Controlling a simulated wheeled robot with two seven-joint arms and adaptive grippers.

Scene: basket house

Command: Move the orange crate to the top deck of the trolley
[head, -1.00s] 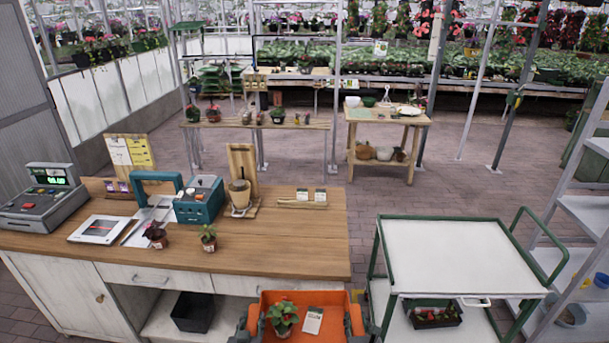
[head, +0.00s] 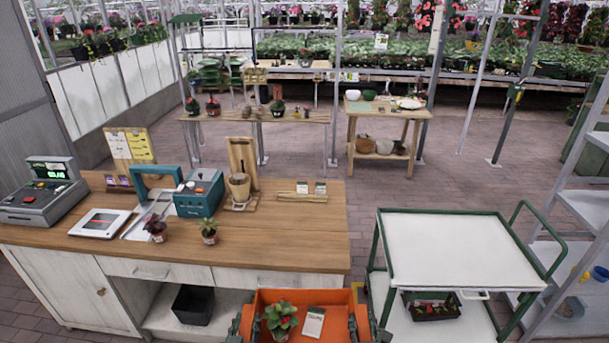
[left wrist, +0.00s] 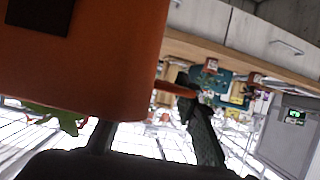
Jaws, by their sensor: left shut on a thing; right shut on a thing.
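The orange crate (head: 267,298) is at the bottom centre of the head view, in front of the counter; its lower part is cut off. In the left wrist view the crate's orange wall (left wrist: 85,65) fills the upper left, close to the dark fingers. The green-framed trolley stands to the right; its white top deck (head: 460,250) is bare and flat.
The wooden counter (head: 280,240) with a register, a teal box and small plants is just beyond and left of the crate. The trolley's lower deck holds a planted tray (head: 433,307). A grey shelf unit (head: 585,210) stands close right of the trolley.

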